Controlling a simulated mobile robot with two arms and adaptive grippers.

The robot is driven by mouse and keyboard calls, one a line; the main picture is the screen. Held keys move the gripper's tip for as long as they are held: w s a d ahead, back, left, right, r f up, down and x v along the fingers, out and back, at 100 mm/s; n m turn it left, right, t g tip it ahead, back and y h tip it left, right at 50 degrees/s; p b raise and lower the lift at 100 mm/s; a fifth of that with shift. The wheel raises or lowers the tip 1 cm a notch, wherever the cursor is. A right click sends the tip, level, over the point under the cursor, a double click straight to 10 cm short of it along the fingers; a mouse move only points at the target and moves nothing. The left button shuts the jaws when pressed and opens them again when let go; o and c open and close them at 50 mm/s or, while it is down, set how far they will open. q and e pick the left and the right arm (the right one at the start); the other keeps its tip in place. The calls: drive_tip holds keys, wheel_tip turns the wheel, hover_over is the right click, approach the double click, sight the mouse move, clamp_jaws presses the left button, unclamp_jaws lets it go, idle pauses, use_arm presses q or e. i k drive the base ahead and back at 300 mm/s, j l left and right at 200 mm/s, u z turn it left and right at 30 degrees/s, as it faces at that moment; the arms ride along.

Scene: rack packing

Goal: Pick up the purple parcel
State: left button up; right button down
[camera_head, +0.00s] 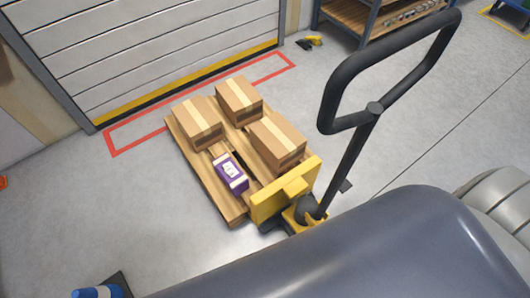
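The purple parcel (231,174) is a small box with light bands and a white label on its top. It lies near the front of the wooden pallet (235,205), next to the cardboard boxes. Neither of my grippers shows in the head view, so their states are hidden.
Three brown boxes (198,122), (239,98), (277,141) stand on the pallet. A yellow pallet jack (286,192) with a tall black handle (357,130) stands at its right front. A shutter door (150,45) is behind. Open floor (110,205) lies left.

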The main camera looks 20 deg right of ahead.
sight(237, 183)
drive_tip(key=i+j+z, duration=0.2)
drive_tip(key=z, duration=0.2)
drive_tip(key=i+j+z, duration=0.1)
drive_tip(key=j+z, duration=0.15)
drive_tip(key=z, duration=0.15)
drive_tip(key=i+j+z, duration=0.1)
drive_tip(key=j+z, duration=0.3)
drive_tip(key=i+j+z, duration=0.1)
drive_tip(key=j+z, duration=0.15)
drive_tip(key=z, duration=0.15)
drive_tip(key=j+z, duration=0.3)
drive_tip(key=z, duration=0.15)
